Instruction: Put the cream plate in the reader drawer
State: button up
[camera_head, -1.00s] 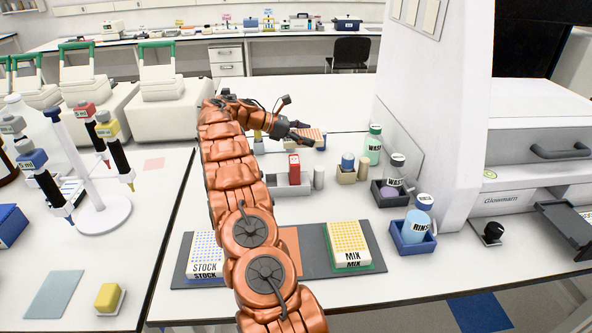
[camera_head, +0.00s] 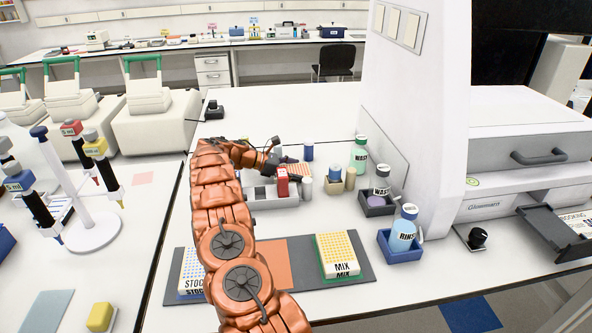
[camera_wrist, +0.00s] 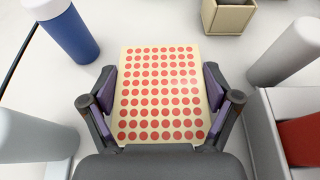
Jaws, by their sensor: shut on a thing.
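The cream plate, with rows of red dots, fills the middle of the wrist view (camera_wrist: 160,95). My gripper (camera_wrist: 160,90) is shut on it, with one purple-padded finger against each side. In the head view my gripper (camera_head: 287,165) and the plate (camera_head: 296,171) are just behind the grey rack with the red block, partly hidden by my arm. The reader drawer (camera_head: 553,230) is a dark tray sticking out of the white Glowmann instrument (camera_head: 490,205) at the right.
The WASH bottles (camera_head: 359,155) (camera_head: 380,186) and blue-boxed RINSE bottle (camera_head: 403,232) stand between my gripper and the reader. A tall white housing (camera_head: 415,120) rises behind them. The MIX plate (camera_head: 340,255) is on a dark mat in front. A black knob (camera_head: 477,237) is beside the drawer.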

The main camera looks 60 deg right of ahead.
jog(key=o, duration=1)
jog(key=shift+f, duration=0.15)
jog(key=shift+c, duration=0.2)
jog(key=b+v, duration=0.2)
jog(key=v, duration=0.7)
jog(key=shift+w+b, duration=0.2)
jog(key=shift+b, duration=0.15)
jog(key=shift+r+v, duration=0.2)
jog(key=shift+v, duration=1)
jog(key=shift+a+p, duration=0.1)
jog(key=shift+p, duration=0.2)
